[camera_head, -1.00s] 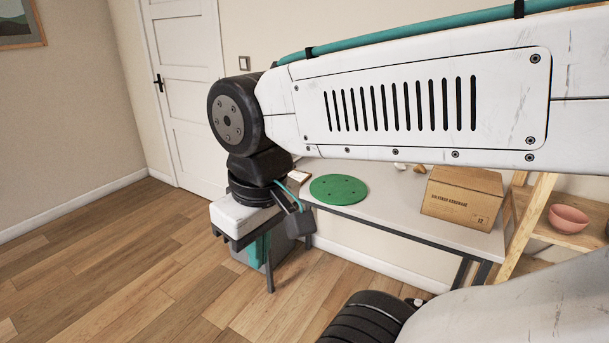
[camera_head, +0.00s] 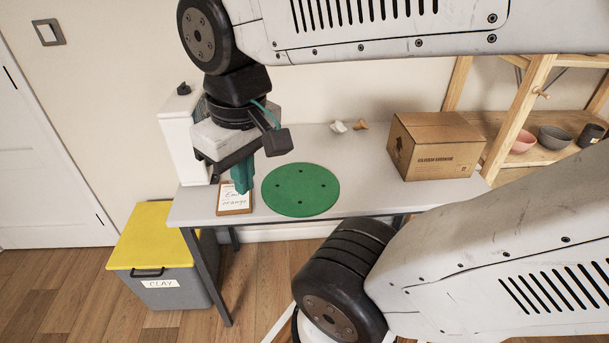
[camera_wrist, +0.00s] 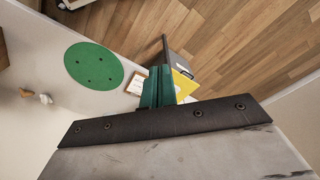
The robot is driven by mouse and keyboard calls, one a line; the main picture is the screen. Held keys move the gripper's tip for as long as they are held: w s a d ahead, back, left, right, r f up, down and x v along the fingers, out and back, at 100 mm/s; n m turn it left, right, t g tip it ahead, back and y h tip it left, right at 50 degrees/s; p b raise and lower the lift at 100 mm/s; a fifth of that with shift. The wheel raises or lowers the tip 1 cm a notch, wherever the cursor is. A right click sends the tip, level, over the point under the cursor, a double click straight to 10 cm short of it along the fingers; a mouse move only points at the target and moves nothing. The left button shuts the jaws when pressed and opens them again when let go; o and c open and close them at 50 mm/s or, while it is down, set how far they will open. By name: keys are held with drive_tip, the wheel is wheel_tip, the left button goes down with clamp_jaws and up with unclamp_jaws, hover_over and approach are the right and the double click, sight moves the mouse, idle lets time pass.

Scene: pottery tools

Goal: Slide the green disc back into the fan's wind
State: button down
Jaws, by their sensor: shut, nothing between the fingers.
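The green disc (camera_head: 300,190), flat with several small dark holes, lies near the front edge of the grey table (camera_head: 390,197). It also shows at the upper left of the wrist view (camera_wrist: 93,65). My gripper (camera_head: 243,188) points down over the table's left part, left of the disc and apart from it. Its green fingers are shut and empty; they also show in the wrist view (camera_wrist: 158,72). A white upright unit with a dark knob, apparently the fan (camera_head: 178,140), stands at the table's left end, partly hidden behind my gripper.
A small clipboard with writing (camera_head: 235,206) lies left of the disc. A cardboard box (camera_head: 432,145) and small pale pieces (camera_head: 338,127) sit farther right and back. A yellow-lidded clay bin (camera_head: 155,236) stands left on the floor. A wooden shelf (camera_head: 545,152) holds bowls.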

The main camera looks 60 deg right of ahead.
sight(302, 198)
drive_tip(key=w+d+f+m+g, duration=0.1)
drive_tip(key=w+d+f+m, duration=0.15)
drive_tip(key=w+d, duration=0.55)
drive_tip(key=w+d+f+m+g, duration=0.1)
drive_tip(key=w+d+f+m, duration=0.1)
drive_tip(key=w+d+f, duration=0.4)
drive_tip(key=w+d+f+m, duration=0.1)
drive_tip(key=d+f, duration=0.5)
drive_tip(key=d, duration=0.1)
drive_tip(key=w+d+f+m+y, duration=0.1)
drive_tip(key=d+f+m, duration=0.1)
drive_tip(key=d+f, duration=0.4)
drive_tip(key=w+d+f+m, duration=0.1)
drive_tip(key=d+f, duration=0.5)
drive_tip(key=d, duration=0.2)
drive_tip(key=shift+w+d+m+g, duration=0.25)
drive_tip(key=shift+d+m+g, duration=0.05)
drive_tip(key=shift+d+m, duration=0.1)
drive_tip(key=shift+s+f, duration=0.15)
drive_tip(key=shift+s, duration=0.05)
drive_tip(key=s+a, duration=0.2)
drive_tip(key=a, duration=0.1)
drive_tip(key=s+a, duration=0.6)
drive_tip(key=shift+f, duration=0.4)
drive_tip(key=shift+d+f, duration=0.1)
drive_tip(key=shift+f, duration=0.25)
